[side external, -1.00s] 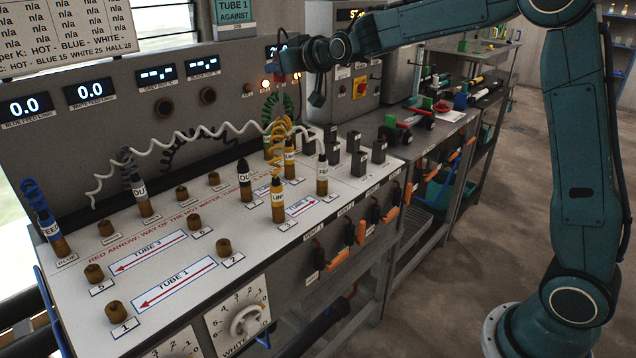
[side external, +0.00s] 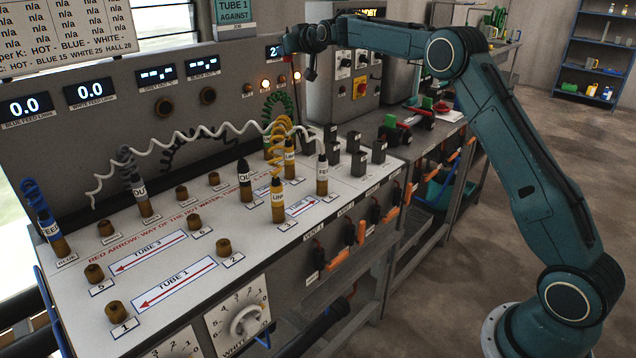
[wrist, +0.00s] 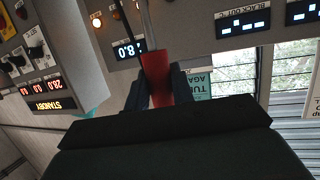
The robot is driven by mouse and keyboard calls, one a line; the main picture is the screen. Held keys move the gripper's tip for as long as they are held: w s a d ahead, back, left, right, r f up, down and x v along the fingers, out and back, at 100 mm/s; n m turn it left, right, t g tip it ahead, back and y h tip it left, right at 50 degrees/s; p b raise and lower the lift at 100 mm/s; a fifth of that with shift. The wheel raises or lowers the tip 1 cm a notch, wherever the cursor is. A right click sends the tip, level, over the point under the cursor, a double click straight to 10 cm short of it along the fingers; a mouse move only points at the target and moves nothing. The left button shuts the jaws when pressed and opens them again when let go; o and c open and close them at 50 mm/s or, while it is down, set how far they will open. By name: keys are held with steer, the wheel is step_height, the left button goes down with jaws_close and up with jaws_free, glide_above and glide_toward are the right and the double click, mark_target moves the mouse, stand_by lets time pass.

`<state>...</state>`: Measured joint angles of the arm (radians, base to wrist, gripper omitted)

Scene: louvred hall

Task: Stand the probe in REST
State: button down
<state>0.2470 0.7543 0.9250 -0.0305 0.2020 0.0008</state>
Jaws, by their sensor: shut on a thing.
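In the wrist view the probe, a red handle (wrist: 156,78) with a thin grey shaft, sits between the two dark fingers of my gripper (wrist: 158,88). The fingers are shut on the red handle, and the shaft runs out past the top edge of the picture. In the side external view my gripper (side external: 286,48) is up in front of the grey back panel, left of the control cabinet and well above the bench. I cannot make out a holder marked REST in either view.
The bench (side external: 70,290) below carries brown sockets, labelled plugs with coiled hoses, and several dark blocks (side external: 358,162). The control cabinet (side external: 345,85) stands close right of my gripper. Red-and-green valves (side external: 395,130) lie farther right. The panel displays (side external: 157,76) are behind.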

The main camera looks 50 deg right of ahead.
steer(key=shift+w+d+f+m+h, duration=0.6)
steer(key=shift+w+d+f, duration=0.6)
steer(key=shift+d, duration=3.85)
steer(key=shift+f, duration=2.5)
